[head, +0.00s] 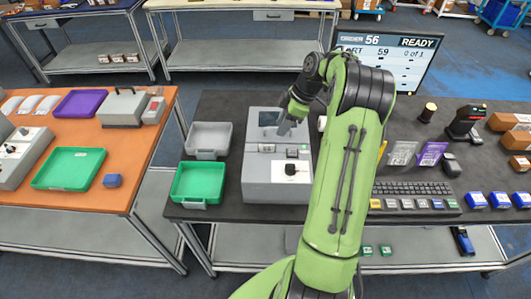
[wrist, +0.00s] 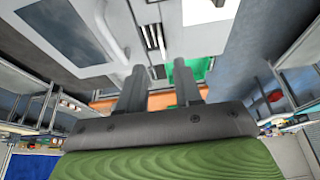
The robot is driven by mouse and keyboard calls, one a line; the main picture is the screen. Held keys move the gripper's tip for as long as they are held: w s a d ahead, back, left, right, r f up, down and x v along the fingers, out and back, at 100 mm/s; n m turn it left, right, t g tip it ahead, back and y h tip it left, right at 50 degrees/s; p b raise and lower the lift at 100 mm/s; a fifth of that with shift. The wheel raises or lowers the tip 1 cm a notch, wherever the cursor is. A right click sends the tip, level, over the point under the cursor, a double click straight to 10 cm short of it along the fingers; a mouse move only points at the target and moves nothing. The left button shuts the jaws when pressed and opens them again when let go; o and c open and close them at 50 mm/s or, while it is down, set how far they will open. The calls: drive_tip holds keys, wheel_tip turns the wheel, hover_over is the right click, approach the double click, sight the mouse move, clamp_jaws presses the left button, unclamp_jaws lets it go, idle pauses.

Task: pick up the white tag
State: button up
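A pale, whitish tag-like card (head: 402,153) with print lies on the dark table, right of my arm and left of a purple card (head: 432,153). It is the likeliest white tag, but the print is too small to read. My gripper (head: 285,127) is over the grey machine (head: 262,178), well left of the card. In the wrist view my gripper (wrist: 160,88) shows two fingers apart with nothing between them. I cannot make out the card in the wrist view.
A keyboard (head: 415,188) lies in front of the cards, a mouse (head: 451,165) and scanner (head: 465,124) to their right. A monitor (head: 400,62) stands behind. Green (head: 196,182) and grey (head: 208,138) trays stand left of the machine. Blue boxes (head: 499,200) line the right.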

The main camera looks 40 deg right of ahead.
sight(267, 152)
drive_tip(key=x, duration=1)
drive_tip(key=shift+w+a+r, duration=0.1)
drive_tip(key=shift+a+r, duration=0.05)
drive_tip(key=shift+a, duration=0.1)
drive_tip(key=shift+c, duration=0.8)
clamp_jaws()
